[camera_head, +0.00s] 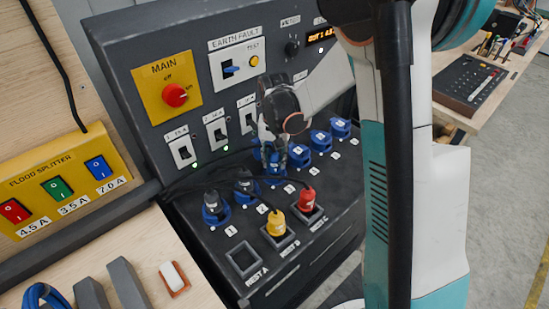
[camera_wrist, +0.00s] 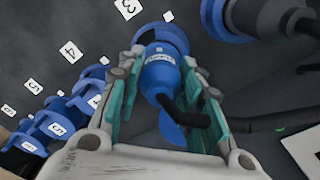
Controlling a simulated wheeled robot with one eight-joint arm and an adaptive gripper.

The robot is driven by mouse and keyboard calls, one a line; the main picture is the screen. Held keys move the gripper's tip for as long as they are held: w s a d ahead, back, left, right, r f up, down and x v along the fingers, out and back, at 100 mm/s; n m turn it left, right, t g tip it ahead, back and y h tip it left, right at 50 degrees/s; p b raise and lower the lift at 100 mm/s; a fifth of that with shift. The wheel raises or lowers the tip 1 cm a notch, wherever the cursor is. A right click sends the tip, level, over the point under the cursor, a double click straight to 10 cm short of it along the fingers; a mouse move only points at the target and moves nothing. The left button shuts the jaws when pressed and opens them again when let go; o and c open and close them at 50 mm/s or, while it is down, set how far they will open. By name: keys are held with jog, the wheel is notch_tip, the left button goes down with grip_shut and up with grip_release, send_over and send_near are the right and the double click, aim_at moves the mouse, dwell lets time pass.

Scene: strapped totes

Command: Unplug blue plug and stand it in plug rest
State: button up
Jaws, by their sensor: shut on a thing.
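The blue plug (camera_wrist: 160,75) has a white label and a black cable end. In the wrist view it sits between the teal-padded fingers of my gripper (camera_wrist: 160,62), which is shut on it. Its far end meets a blue socket ring (camera_wrist: 166,36) by the label 3; I cannot tell how deep it sits. In the head view my gripper (camera_head: 274,152) is over the socket row and mostly hides the plug. The plug rests are square frames at the panel's front: Rest A (camera_head: 243,262) is empty, Rest B (camera_head: 279,243) holds a yellow plug, Rest C (camera_head: 312,216) a red plug.
Dark plugs stand in socket 1 (camera_head: 215,207) and socket 2 (camera_head: 246,186), left of my gripper. Several capped blue sockets (camera_head: 321,140) lie to the right. Black cables cross the panel.

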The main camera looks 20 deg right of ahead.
dwell(0.4)
jog(key=shift+n+b, duration=0.4)
jog(key=shift+n, duration=1.2)
jog(key=shift+n+b, duration=0.4)
jog(key=shift+n, duration=1.1)
jog(key=shift+r+p, duration=2.1)
jog(key=shift+r, duration=1.4)
